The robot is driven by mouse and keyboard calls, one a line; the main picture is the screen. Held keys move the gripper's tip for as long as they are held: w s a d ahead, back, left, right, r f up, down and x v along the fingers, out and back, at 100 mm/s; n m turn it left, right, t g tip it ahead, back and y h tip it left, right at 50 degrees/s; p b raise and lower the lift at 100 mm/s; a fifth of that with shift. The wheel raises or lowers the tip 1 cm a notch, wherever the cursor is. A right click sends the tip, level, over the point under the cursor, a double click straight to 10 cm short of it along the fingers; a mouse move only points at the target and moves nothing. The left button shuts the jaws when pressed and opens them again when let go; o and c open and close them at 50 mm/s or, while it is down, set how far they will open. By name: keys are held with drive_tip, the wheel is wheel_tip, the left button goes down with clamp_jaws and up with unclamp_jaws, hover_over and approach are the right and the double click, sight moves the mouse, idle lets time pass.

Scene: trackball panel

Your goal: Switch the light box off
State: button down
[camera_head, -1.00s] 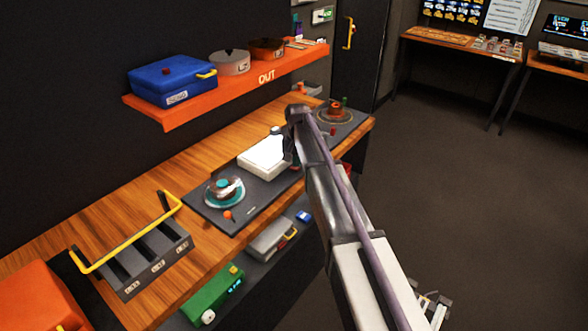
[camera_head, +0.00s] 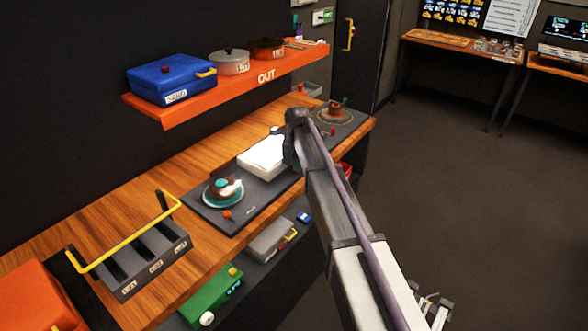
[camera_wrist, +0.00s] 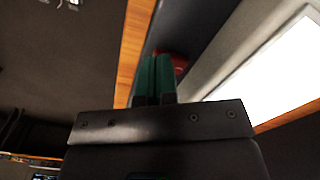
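The light box (camera_head: 262,155) is a low box with a bright white top, on the dark panel on the wooden bench. Its glowing white face also fills the right of the wrist view (camera_wrist: 282,75). My gripper (camera_wrist: 155,62) shows in the wrist view as two green fingers side by side, shut with nothing visible between them. A red part (camera_wrist: 178,64) shows right behind the fingertips, beside the light box; I cannot tell whether they touch it.
On the dark panel (camera_head: 250,208), a teal turntable (camera_head: 210,198) stands left of the light box and a brown one (camera_head: 334,114) right of it. An orange shelf (camera_head: 215,95) with a blue case and pots hangs behind. A slotted rack (camera_head: 150,262) stands front left.

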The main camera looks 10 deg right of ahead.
wheel_tip(320, 180, up, 7)
drive_tip(key=p, duration=0.7)
drive_tip(key=shift+r, duration=0.1)
drive_tip(key=s+n, duration=0.3)
drive_tip(key=s, duration=3.1)
drive_tip(key=shift+n, duration=0.3)
